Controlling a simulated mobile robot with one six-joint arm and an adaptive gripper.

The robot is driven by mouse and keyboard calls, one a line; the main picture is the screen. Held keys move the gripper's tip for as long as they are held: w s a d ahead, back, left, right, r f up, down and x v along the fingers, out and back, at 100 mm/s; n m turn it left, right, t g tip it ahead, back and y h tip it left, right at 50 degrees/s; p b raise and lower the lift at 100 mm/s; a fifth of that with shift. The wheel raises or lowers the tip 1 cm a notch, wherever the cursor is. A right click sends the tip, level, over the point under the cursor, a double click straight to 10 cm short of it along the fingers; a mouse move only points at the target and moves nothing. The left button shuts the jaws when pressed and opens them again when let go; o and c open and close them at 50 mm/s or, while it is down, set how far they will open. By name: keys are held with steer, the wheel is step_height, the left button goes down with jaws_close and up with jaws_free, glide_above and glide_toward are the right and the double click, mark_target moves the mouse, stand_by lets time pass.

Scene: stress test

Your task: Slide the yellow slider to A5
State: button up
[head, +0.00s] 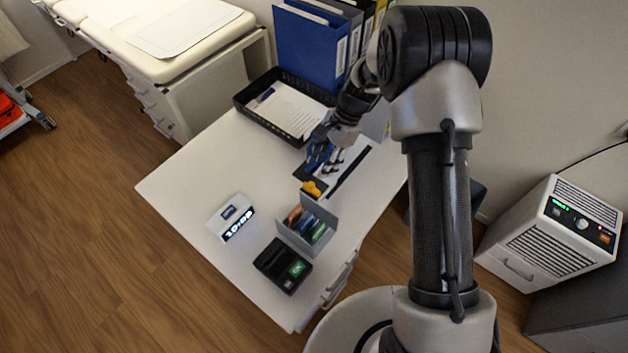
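A small yellow piece (313,188), apparently the yellow slider, shows at the front end of a dark and white panel (346,176) on the white desk. Any A5 marking is too small to read. My gripper (318,160) is over the panel, just behind the yellow piece, and looks apart from it. My wrist and the small size hide whether the fingers are open or shut.
Behind my gripper are a black paper tray (258,92) and blue binders (305,45). In front of the panel stand a grey holder (303,238) with coloured items, a black device (282,266) and a white clock (230,218). The desk's left part is clear.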

mark_target(312, 184)
steer(key=b+x, duration=0.1)
steer(key=x, duration=0.6)
steer(key=shift+f, duration=0.1)
steer(key=shift+c, duration=0.4)
jaws_close()
